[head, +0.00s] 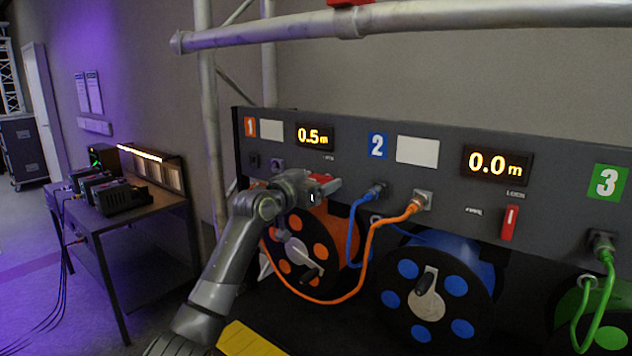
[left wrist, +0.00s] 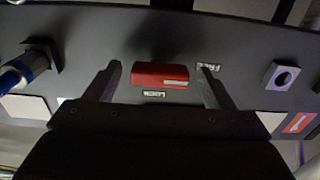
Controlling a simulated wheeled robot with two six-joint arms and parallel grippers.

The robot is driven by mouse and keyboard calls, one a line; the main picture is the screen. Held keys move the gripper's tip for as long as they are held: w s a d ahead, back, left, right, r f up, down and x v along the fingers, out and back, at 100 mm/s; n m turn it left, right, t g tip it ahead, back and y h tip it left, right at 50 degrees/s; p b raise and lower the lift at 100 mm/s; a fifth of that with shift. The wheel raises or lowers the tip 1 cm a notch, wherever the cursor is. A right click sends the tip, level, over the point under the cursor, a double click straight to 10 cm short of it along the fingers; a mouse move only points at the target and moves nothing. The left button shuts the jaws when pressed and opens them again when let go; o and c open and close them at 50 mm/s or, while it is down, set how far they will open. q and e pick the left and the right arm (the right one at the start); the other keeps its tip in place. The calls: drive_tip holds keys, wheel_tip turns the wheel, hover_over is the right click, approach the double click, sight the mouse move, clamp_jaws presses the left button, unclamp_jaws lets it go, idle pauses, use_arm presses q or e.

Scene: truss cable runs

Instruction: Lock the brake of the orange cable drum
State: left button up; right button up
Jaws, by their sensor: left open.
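The orange cable drum (head: 308,240) hangs under panel section 1, partly hidden by my left arm. Its red brake lever shows in the left wrist view (left wrist: 160,75), lying crosswise in that picture. The LOCK label (left wrist: 155,97) is below it and the FREE label (left wrist: 208,66) is off its right end. My left gripper (head: 322,190) is open at the lever, with one finger beyond each end of it and a gap at both sides. In the head view the gripper covers most of the lever. My right gripper is not in view.
The display (head: 314,136) reads 0.5 m. To the right are a blue drum (head: 440,285) with an upright red lever (head: 510,222), and a green drum (head: 600,320). Blue and orange cables (head: 375,235) loop close to my gripper's right. A truss tube (head: 430,22) crosses above.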

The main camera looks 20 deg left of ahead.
use_arm(q)
drive_tip(key=shift+c, duration=0.5)
drive_tip(key=c, duration=0.9)
